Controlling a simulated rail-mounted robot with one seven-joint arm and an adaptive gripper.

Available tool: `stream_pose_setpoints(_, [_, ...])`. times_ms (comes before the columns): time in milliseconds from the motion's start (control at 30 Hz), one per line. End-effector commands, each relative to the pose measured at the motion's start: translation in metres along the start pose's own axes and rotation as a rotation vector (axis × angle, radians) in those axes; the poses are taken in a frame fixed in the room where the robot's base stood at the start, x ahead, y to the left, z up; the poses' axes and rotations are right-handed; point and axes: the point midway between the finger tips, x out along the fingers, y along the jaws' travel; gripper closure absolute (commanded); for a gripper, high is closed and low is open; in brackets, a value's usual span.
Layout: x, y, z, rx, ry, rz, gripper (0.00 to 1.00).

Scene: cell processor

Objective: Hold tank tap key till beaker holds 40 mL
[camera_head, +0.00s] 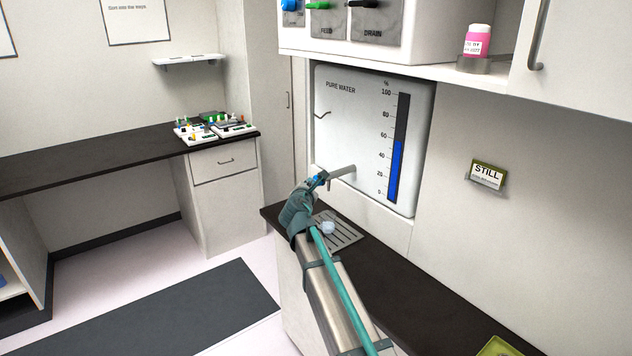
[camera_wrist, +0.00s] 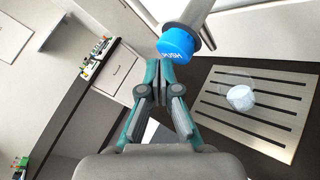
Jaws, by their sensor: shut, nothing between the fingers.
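The pure water tank panel (camera_head: 350,120) is on the wall, with a blue level bar (camera_head: 397,165) reaching a little above 50 on its percent scale. A grey tap spout (camera_head: 342,172) sticks out below it. Its blue key, marked PUSH (camera_wrist: 178,45), is just ahead of and slightly right of my fingertips in the wrist view. The beaker (camera_head: 328,227) stands on the slotted drip grate (camera_head: 345,238); in the wrist view the clear beaker (camera_wrist: 239,94) shows pale content, but no graduations are readable. My gripper (camera_wrist: 158,64) is shut and empty, close to the key; contact cannot be told.
A dark counter (camera_head: 425,290) runs below the tank, with a yellow-green tray (camera_head: 497,347) at its near end. A STILL sign (camera_head: 487,174) is on the wall. Overhead cabinets hold FEED and DRAIN controls (camera_head: 350,20) and a pink bottle (camera_head: 478,42).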

Motion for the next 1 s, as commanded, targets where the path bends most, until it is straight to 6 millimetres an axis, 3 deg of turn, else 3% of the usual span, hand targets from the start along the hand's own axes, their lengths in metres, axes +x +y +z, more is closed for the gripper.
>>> stream_pose_setpoints(1000, [0.005,-0.0037,0.0038,0.0,0.0,0.0,1.0])
